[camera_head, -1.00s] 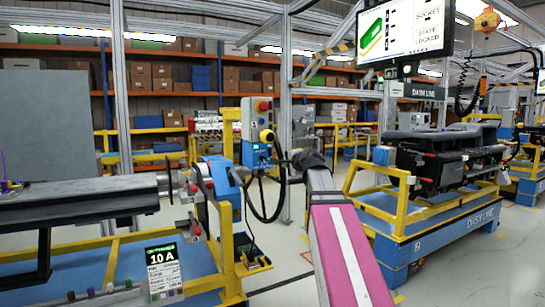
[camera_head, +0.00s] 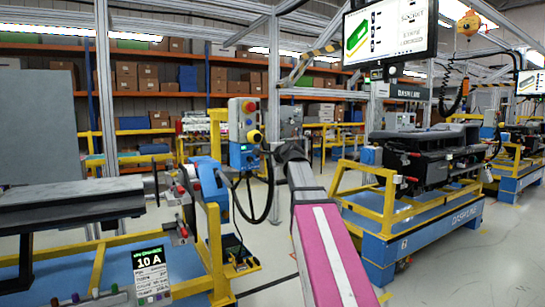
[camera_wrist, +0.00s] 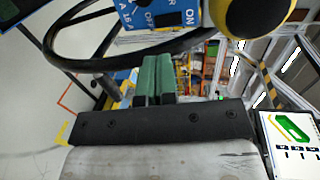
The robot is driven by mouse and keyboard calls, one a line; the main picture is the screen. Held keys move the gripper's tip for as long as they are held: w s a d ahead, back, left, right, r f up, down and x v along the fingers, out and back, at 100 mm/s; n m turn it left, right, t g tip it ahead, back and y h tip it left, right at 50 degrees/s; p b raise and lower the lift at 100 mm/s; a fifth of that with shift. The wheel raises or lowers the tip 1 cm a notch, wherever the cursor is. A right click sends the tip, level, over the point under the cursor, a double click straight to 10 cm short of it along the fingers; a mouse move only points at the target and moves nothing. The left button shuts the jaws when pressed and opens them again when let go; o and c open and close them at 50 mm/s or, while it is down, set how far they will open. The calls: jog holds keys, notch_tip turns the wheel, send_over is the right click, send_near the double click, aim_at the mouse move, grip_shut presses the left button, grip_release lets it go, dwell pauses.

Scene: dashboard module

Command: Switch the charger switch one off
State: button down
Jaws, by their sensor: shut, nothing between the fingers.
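The charger box (camera_head: 243,118) is a grey panel on a post at mid-picture in the head view, with a red knob, a yellow round part and a blue lower panel (camera_head: 243,156). In the wrist view the blue panel (camera_wrist: 160,14) shows ON and OFF lettering at the top edge; which switch is number one I cannot tell. A yellow and black round part (camera_wrist: 252,14) is right of it. My gripper (camera_wrist: 153,62) has green fingers, shut and empty, just below the blue panel in the picture. In the head view my wrist hides the fingertips.
A black cable (camera_wrist: 75,62) loops beside my fingers. In the head view a yellow frame with a blue part (camera_head: 208,178) stands left of the box. A blue and yellow cart (camera_head: 430,225) is at right, a screen (camera_head: 390,30) above. Floor between is clear.

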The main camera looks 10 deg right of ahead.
jog(key=x, duration=0.8)
jog(key=shift+w, duration=0.35)
jog(key=shift+a, duration=0.1)
jog(key=shift+w+f, duration=0.15)
jog(key=shift+w, duration=0.1)
jog(key=s+d+f, duration=0.1)
jog(key=s+d, duration=0.1)
jog(key=s, duration=0.4)
jog(key=s+d+f, duration=0.1)
jog(key=s+d, duration=0.1)
jog(key=s, duration=0.5)
jog(key=shift+s+f, duration=0.2)
jog(key=shift+f, duration=0.05)
jog(key=shift+d, duration=0.1)
